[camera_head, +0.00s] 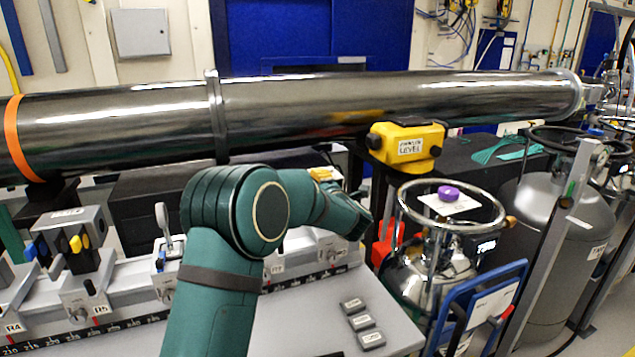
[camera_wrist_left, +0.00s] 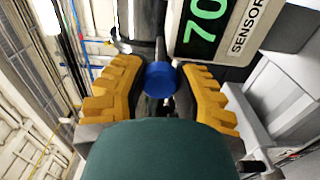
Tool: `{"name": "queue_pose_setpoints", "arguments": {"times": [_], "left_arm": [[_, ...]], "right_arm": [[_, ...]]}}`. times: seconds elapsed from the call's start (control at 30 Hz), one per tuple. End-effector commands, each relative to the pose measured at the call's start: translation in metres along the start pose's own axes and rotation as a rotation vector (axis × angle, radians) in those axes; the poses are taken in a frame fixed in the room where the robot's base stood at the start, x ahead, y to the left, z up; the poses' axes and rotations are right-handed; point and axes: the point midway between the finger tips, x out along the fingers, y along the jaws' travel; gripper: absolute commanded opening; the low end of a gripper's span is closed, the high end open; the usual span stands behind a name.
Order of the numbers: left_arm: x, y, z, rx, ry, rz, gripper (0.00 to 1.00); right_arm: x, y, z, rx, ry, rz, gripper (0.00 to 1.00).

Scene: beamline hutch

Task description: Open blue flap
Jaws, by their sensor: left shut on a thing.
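My left arm reaches across the grey bench in the head view, and its wrist hides much of what is behind it. A yellow finger of my left gripper (camera_head: 322,174) shows below the steel tube. In the left wrist view, the yellow fingers of the gripper (camera_wrist_left: 160,88) are on either side of a round-ended blue piece (camera_wrist_left: 160,75), shut on it. This blue piece looks like part of the blue flap; the rest of it is hidden. A box with green digits "70" and the word SENSOR (camera_wrist_left: 215,28) is just beyond it. My right gripper is not in view.
A long steel tube (camera_head: 400,100) runs above the bench. A yellow level (camera_head: 405,145) stands right of the gripper. A metal vessel with a ring guard (camera_head: 430,262) stands at the bench's right. Grey blocks (camera_head: 358,322) lie at the front; a unit with coloured tabs (camera_head: 68,235) stands left.

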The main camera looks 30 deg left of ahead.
Motion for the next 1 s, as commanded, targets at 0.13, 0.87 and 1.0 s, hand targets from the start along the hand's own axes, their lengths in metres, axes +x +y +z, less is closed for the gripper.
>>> {"name": "queue_pose_setpoints", "arguments": {"times": [0.13,0.87,1.0], "left_arm": [[0.0003,0.0014,0.0,0.024,0.0,0.003,0.0],[0.0002,0.0007,-0.0001,0.031,0.0,0.001,0.62],[-0.0015,0.0006,0.0002,0.031,0.0,0.001,0.62]], "right_arm": [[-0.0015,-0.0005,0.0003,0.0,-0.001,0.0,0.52],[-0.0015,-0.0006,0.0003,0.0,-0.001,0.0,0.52],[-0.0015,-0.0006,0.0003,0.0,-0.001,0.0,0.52]]}}
